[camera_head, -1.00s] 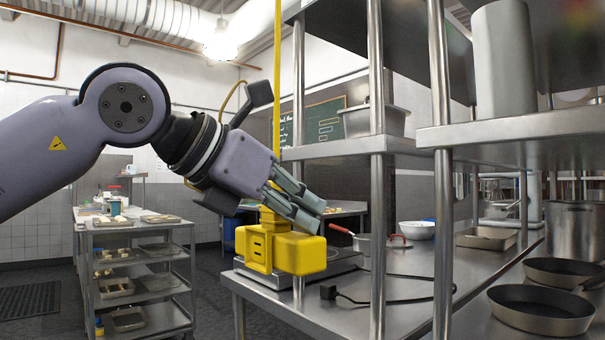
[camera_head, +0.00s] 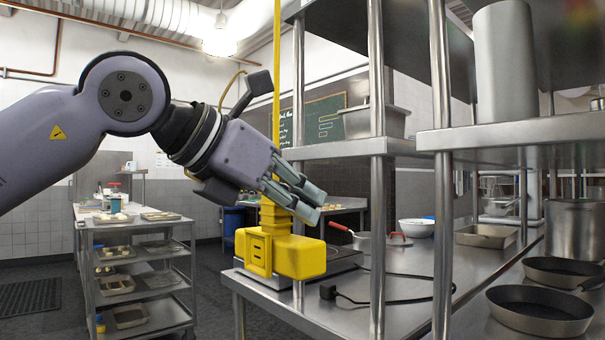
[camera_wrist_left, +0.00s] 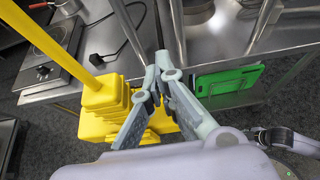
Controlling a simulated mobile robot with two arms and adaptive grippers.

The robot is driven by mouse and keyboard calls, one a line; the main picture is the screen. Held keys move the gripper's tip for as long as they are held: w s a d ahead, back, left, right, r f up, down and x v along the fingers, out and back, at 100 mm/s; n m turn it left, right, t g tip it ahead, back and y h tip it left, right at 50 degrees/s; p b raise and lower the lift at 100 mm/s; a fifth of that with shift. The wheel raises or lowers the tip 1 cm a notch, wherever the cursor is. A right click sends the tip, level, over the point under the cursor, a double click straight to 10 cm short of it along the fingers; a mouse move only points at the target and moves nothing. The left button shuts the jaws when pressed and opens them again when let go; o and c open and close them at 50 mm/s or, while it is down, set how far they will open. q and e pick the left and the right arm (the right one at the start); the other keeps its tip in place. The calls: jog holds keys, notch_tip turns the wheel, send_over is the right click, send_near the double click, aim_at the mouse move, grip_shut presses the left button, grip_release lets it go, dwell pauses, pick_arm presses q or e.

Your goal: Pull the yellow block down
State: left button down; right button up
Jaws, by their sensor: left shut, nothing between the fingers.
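The yellow block (camera_head: 298,257) hangs at the lower end of a yellow vertical rod (camera_head: 277,90), beside the steel table's near left corner. In the left wrist view the block (camera_wrist_left: 103,123) is left of my fingers and partly hidden behind them. My left gripper (camera_head: 316,206) is shut and empty, its fingertips just above the block in the head view. I cannot tell whether the fingers touch the block. My right gripper is in neither view.
Steel shelf posts (camera_head: 377,200) stand close to the right of the gripper. A tray cart (camera_head: 136,282) stands at left. A green board (camera_wrist_left: 228,80) shows in the wrist view.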

pick_arm(q)
jog(key=shift+r, duration=0.1)
jog(key=shift+r+p, duration=1.2)
jog(key=shift+r, duration=0.15)
jog(key=shift+s+a, duration=0.15)
jog(key=shift+a, duration=0.15)
jog(key=f+b+v, duration=0.1)
jog(key=v, duration=0.6)
jog(key=shift+s+a, duration=0.35)
jog(key=shift+a, duration=0.1)
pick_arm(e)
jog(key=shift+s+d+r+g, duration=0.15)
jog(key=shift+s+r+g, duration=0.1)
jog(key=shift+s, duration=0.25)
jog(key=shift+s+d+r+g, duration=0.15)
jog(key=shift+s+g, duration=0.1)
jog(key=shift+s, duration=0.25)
pick_arm(q)
jog(key=shift+f, duration=0.1)
